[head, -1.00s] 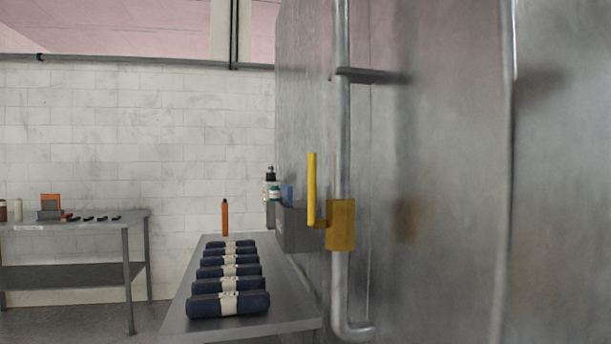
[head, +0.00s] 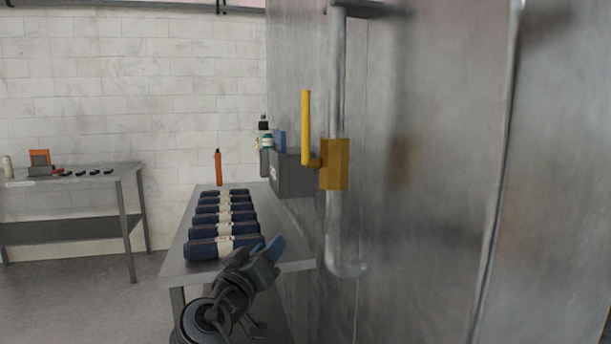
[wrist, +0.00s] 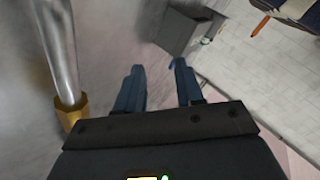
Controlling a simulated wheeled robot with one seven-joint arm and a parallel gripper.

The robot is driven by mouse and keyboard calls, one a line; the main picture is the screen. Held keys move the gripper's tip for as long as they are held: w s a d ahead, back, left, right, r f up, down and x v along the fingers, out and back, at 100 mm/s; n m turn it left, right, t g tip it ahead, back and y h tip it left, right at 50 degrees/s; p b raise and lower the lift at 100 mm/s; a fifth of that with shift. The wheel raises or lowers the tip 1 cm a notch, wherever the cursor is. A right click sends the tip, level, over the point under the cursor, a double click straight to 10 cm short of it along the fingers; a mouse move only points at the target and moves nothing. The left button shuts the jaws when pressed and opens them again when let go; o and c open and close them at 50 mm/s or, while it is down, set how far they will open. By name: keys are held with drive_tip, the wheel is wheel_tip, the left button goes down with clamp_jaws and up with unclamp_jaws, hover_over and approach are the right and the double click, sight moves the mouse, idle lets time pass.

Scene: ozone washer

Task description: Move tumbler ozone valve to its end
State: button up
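The ozone valve is a yellow block (head: 335,164) on a vertical metal pipe, with a yellow lever (head: 306,125) standing upright at its left side. My gripper (head: 272,247) is in the lower middle of the head view, below and left of the valve, apart from it. In the wrist view my gripper (wrist: 156,80) shows two blue fingers spread apart with nothing between them. The yellow valve body (wrist: 70,113) shows at the left there, outside the fingers. I cannot make out the lever in the wrist view.
The pipe (head: 336,80) runs along a large metal wall (head: 430,180) at right. A grey box (head: 293,176) is on that wall behind the valve. A bench (head: 178,255) with several dark rolls (head: 215,246) stands at left, and another table (head: 60,230) farther left.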

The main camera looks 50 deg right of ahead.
drive_tip(key=s+a+r+m+g+y, duration=0.1)
drive_tip(key=s+r+m+g, duration=0.1)
drive_tip(key=r+m+g, duration=0.85)
drive_tip(key=s+a+r+m+g, duration=0.2)
drive_tip(key=r+m+g, duration=0.25)
drive_tip(key=r, duration=1.15)
drive_tip(key=shift+t, duration=0.4)
drive_tip(key=p+x, duration=0.1)
drive_tip(key=x, duration=0.6)
drive_tip(key=shift+d+f, duration=0.15)
drive_tip(key=shift+c, duration=0.4)
clamp_jaws()
drive_tip(key=shift+w, duration=0.1)
